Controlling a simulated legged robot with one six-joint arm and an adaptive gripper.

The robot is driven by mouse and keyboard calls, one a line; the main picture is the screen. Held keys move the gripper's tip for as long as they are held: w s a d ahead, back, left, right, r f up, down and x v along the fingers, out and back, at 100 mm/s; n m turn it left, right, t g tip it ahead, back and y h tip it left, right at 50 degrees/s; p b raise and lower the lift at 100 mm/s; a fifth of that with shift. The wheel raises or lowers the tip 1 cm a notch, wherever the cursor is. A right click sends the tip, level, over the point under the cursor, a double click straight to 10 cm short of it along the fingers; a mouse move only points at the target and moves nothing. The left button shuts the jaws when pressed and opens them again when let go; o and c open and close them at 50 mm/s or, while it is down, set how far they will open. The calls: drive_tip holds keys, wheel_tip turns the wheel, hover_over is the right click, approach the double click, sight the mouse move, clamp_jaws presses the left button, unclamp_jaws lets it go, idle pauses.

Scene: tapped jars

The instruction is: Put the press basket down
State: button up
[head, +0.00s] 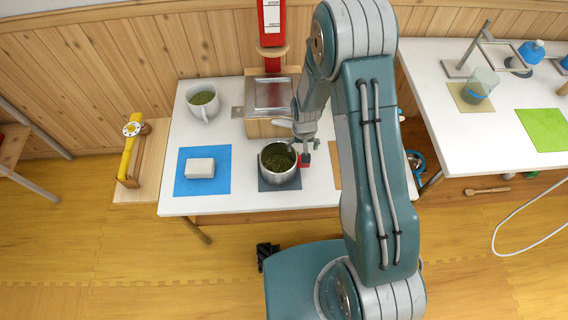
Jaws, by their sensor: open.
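The press basket looks to be the round metal vessel (267,172) with dark green leafy contents, in the head view. It stands upright on a dark grey square mat (264,186) near the front of the white table. A small red part (305,160) shows at its right side, perhaps its handle. My gripper (301,152) is open, right at the vessel's right rim beside the red part. I cannot tell whether the fingers touch it. My arm hides the table to the right of it.
A white block (200,168) lies on a blue mat (184,184) to the left. Behind stand a white cup (201,109) of green leaves and a wooden box with a metal top (270,95). A red post (271,25) rises behind it. A second table (425,60) is at right.

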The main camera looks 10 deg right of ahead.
drive_tip(key=f, duration=0.7)
drive_tip(key=shift+s+d, duration=0.2)
drive_tip(key=shift+s, duration=0.1)
drive_tip(key=c, duration=1.2)
